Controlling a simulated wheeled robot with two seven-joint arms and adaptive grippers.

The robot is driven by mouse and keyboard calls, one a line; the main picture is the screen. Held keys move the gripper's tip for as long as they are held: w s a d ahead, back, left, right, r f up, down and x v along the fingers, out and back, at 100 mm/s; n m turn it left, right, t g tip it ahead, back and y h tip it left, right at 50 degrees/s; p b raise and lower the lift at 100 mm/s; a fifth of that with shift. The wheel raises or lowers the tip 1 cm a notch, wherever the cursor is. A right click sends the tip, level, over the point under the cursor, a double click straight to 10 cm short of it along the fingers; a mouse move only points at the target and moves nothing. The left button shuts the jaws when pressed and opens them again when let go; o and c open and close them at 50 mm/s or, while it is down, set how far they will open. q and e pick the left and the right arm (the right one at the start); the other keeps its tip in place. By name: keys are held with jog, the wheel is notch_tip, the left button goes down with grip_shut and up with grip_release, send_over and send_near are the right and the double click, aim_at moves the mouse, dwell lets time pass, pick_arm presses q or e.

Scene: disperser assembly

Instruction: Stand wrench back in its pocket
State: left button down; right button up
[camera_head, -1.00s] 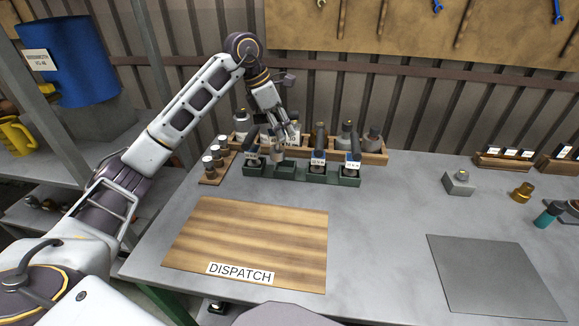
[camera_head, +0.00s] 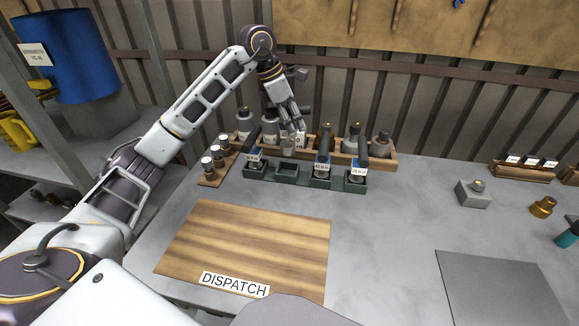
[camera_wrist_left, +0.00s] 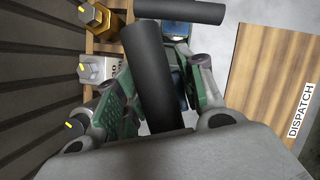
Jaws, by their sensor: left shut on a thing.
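The green rack (camera_head: 338,184) stands at the back of the table with a row of pockets. Wrenches with dark handles stand in the left pocket, the third (camera_head: 322,160) and the right one (camera_head: 357,160). The second pocket (camera_head: 287,172) looks empty. My left gripper (camera_head: 291,128) is above it, shut on a wrench (camera_head: 288,146), whose lower end hangs above the rack. In the left wrist view the held wrench's thick black handle (camera_wrist_left: 152,80) rises between the green-padded fingers; its lower end is hidden. My right gripper is not in view.
A wooden rack (camera_head: 388,160) with several bottles stands close behind the green rack. A small wooden holder (camera_head: 208,182) with dark, pale-topped pieces stands at its left. The wooden DISPATCH board (camera_head: 250,240) lies in front.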

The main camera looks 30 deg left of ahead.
aim_at(293, 145)
pick_arm(q)
notch_tip(293, 145, down, 5)
jog(key=shift+b, duration=0.3)
jog(key=shift+f, duration=2.35)
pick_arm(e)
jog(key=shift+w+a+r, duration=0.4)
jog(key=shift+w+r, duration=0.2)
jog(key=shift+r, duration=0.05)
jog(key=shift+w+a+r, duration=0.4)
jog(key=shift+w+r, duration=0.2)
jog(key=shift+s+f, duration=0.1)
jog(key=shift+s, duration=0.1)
